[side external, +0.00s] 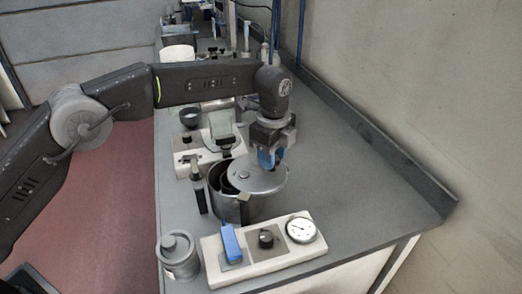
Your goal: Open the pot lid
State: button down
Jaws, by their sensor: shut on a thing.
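The grey metal pot (265,207) stands on the bench, with a dark gap of its opening showing at the left. The round grey pot lid (250,179) sits at the top of the pot, off-centre to the right, so the mouth is partly uncovered. I cannot tell whether the lid touches the rim. My gripper (270,160) points down with blue fingertips over the lid's middle and is shut on the lid. The part it grips is hidden by the fingers.
In front of the pot is a pale panel (285,256) with a blue switch, a black knob and a dial. A lidded metal canister (178,262) stands front left. Another device (186,158) and a dark bowl (190,118) are behind. The bench at right is clear, up to the wall.

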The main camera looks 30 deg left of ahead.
aim_at(285, 178)
jog(key=d+m, duration=0.2)
jog(key=shift+s+d+m, duration=0.35)
jog(key=shift+s+m, duration=0.05)
jog(key=shift+s+d+m, duration=0.35)
jog(key=shift+d+m, duration=0.3)
jog(key=shift+m, duration=0.25)
jog(key=shift+s+d+m, duration=0.65)
jog(key=shift+d+m, duration=0.05)
jog(key=shift+m, duration=0.35)
jog(key=shift+s+d+m, duration=0.65)
jog(key=shift+d+m, duration=0.05)
jog(key=shift+m, duration=0.35)
jog(key=c, duration=0.7)
grip_release()
jog(key=shift+r, duration=3.8)
